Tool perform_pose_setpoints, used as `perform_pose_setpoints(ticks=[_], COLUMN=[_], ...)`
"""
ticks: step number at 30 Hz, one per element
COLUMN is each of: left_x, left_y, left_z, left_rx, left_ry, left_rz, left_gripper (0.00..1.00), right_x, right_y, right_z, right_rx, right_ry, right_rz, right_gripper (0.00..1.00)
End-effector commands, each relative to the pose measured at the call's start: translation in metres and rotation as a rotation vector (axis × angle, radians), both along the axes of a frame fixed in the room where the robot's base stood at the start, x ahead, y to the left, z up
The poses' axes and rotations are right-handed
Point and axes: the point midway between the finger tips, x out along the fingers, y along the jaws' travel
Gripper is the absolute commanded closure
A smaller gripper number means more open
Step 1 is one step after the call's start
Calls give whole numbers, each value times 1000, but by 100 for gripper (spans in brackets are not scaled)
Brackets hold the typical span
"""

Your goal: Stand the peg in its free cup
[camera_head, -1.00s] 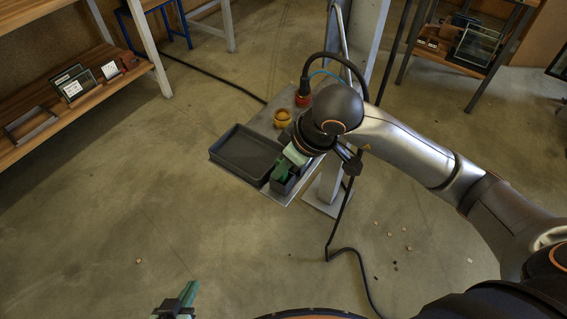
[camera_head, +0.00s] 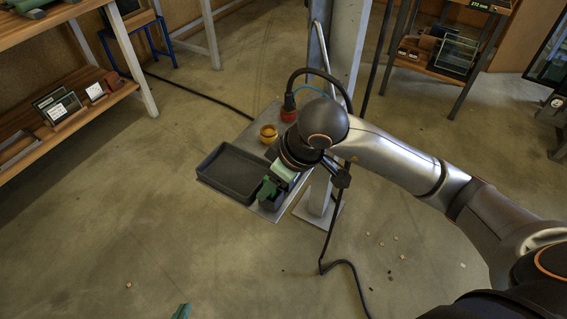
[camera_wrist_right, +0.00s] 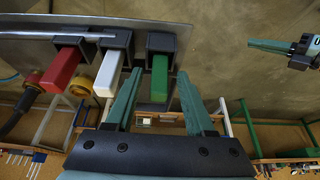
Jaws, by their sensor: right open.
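In the right wrist view, a green peg (camera_wrist_right: 159,76), a white peg (camera_wrist_right: 105,74) and a red peg (camera_wrist_right: 63,70) each sit in a dark square cup along a metal plate (camera_wrist_right: 205,33). My right gripper (camera_wrist_right: 159,73) is open, its teal fingers on either side of the green peg with gaps showing. In the head view, green (camera_head: 267,187) shows beside the dark holders under my right gripper (camera_head: 281,176); the arm hides the rest. Only a fingertip of my left gripper (camera_head: 182,311) shows at the bottom edge. It also shows side-on in the right wrist view (camera_wrist_right: 272,46). I cannot make out an empty cup.
A dark tray (camera_head: 204,182) lies on the metal stand beside the cups. A yellow round part (camera_head: 268,134) and a red one (camera_head: 288,115) are behind. A post (camera_head: 345,60) rises there. Shelves (camera_head: 40,160) stand at left; a cable crosses the floor.

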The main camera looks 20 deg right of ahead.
Motion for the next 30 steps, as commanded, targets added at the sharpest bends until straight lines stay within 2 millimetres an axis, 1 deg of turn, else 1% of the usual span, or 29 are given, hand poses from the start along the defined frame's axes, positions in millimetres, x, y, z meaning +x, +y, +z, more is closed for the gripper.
perform_pose_setpoints(ticks=[1, 9, 12, 15, 18, 21, 30], left_x=[0, 0, -1, -2, -4, -5, -5], left_y=[0, 2, 3, 4, 5, 5, 5], left_z=[1, 4, 4, 2, 0, -1, -1], left_rx=[0, 1, 3, 6, 7, 8, 8], left_ry=[-1, -5, -3, 1, 7, 11, 9], left_rz=[0, 5, 6, 7, 8, 8, 9], left_gripper=[100, 100, 100, 100, 100, 100, 100], right_x=[-1, -21, -27, -32, -35, -36, -37], right_y=[-3, -19, -23, -27, -28, -29, -28], right_z=[12, 67, 83, 95, 102, 105, 105], right_rx=[-2, -2, -3, -2, -1, -1, 6], right_ry=[-9, -11, -10, -8, -6, -5, -1], right_rz=[-1, -1, -1, -2, -1, -2, -2], right_gripper=[46, 46, 46, 46, 46, 46, 46])
